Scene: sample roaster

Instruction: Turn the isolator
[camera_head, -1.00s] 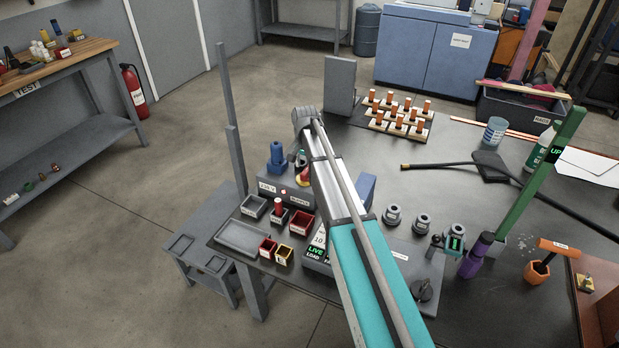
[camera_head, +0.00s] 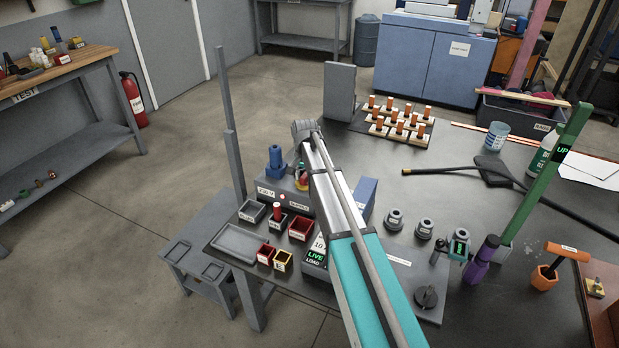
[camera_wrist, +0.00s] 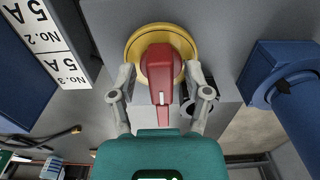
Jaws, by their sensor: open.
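The isolator (camera_wrist: 162,57) shows in the wrist view as a red bar handle on a round yellow base, fixed to a grey face. Its handle points down the picture, toward my gripper. My gripper (camera_wrist: 160,82) is open, with one finger on each side of the red handle. I cannot tell whether either finger touches it. In the head view the isolator (camera_head: 301,178) is a small red and yellow spot on the grey supply box (camera_head: 268,190), mostly hidden by my wrist.
A blue cylindrical fitting (camera_wrist: 290,95) stands close on the right in the wrist view. A white 5 A label plate (camera_wrist: 45,35) is at upper left. In the head view, small red bins (camera_head: 300,229) and a grey tray (camera_head: 240,242) lie in front of the supply box.

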